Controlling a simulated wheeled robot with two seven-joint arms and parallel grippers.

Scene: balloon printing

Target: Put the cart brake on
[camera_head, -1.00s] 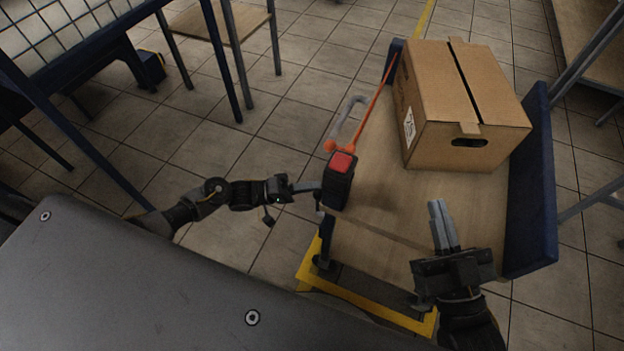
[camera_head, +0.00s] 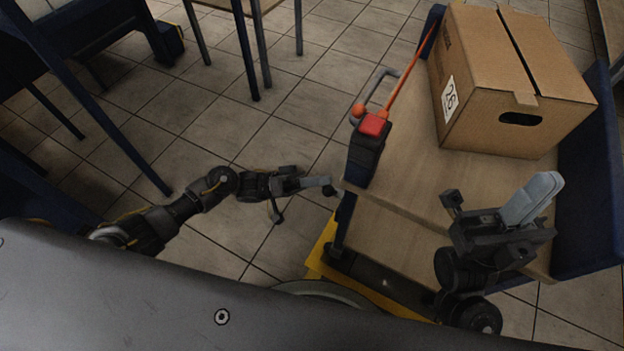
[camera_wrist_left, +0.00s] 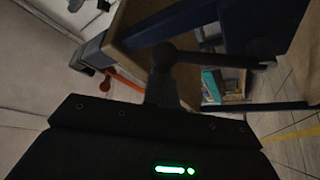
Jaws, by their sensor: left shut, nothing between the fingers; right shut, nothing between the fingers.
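The cart has a wooden deck (camera_head: 405,175), a dark blue side panel (camera_head: 592,175) and a yellow base edge (camera_head: 322,248). At its near left corner stands a dark block with a red top (camera_head: 374,124). An orange rod (camera_head: 408,78) runs along the cart's left side, with an orange ball knob (camera_head: 358,110) beside the red top. My left gripper (camera_head: 318,182) is shut and empty, just left of the dark block's lower end. In the left wrist view, the orange rod (camera_wrist_left: 124,79) shows ahead. My right gripper (camera_head: 535,197) is shut and empty above the deck's near right part.
A cardboard box (camera_head: 515,85) sits on the far part of the deck. A grey bent handle (camera_head: 375,86) stands beside the orange rod. Dark blue table frames (camera_head: 85,100) are at the left. Tiled floor (camera_head: 285,105) between them and the cart is clear.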

